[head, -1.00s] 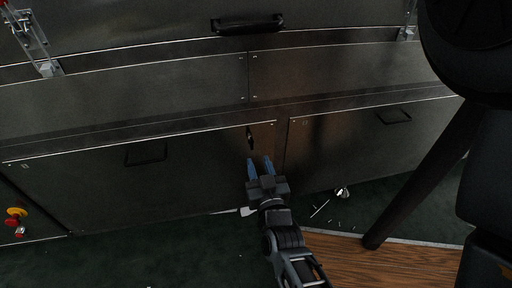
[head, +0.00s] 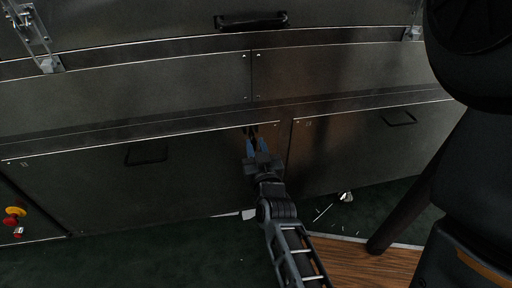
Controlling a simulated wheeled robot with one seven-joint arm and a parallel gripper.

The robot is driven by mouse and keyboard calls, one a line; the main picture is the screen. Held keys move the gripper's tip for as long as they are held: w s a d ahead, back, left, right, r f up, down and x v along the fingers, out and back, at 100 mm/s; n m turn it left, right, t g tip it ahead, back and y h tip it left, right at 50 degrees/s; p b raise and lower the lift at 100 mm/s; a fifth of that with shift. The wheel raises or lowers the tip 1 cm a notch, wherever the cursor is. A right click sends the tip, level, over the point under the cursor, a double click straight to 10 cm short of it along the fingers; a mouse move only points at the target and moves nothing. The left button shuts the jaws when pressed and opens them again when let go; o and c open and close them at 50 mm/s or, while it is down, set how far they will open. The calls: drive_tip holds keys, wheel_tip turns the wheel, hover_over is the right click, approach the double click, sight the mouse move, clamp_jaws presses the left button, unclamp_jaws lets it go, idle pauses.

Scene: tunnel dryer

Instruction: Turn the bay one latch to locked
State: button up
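The latch (head: 250,130) is a small dark handle at the upper right corner of the left lower panel (head: 100,185), just left of the seam between the two lower panels. My gripper (head: 253,141) is right at the latch, reaching up to it from below. Its two blue fingers are apart, spaced much as before, with their tips at the latch's lower part. The fingers and gripper body hide part of the latch. I cannot tell whether the fingers touch it, and its exact angle is hard to make out.
Red and yellow buttons (head: 14,216) are at the far left. White scraps (head: 346,197) lie on the dark green floor (head: 150,255).

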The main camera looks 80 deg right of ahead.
clamp_jaws()
drive_tip(key=shift+r+m+p, duration=0.15)
drive_tip(key=shift+m+p, duration=0.15)
drive_tip(key=shift+p, duration=0.15)
drive_tip(key=m+p, duration=0.1)
drive_tip(key=m, duration=0.1)
drive_tip(key=m+p, duration=0.2)
drive_tip(key=m, duration=0.1)
drive_tip(key=m+p, duration=0.1)
drive_tip(key=m, duration=0.1)
drive_tip(key=shift+s+d+p, duration=0.15)
drive_tip(key=shift+s+p, duration=0.15)
drive_tip(key=shift+p, duration=0.05)
drive_tip(key=m, duration=0.3)
drive_tip(key=f+m, duration=0.1)
drive_tip(key=m, duration=0.1)
drive_tip(key=shift+s+m+p, duration=0.15)
drive_tip(key=shift+m+p, duration=0.2)
drive_tip(key=shift+m, duration=0.05)
drive_tip(key=m, duration=0.4)
drive_tip(key=shift+s+f, duration=0.1)
drive_tip(key=shift+f, duration=0.1)
drive_tip(key=shift+d+m, duration=0.1)
drive_tip(key=shift+m, duration=0.3)
drive_tip(key=shift+o, duration=1)
unclamp_jaws()
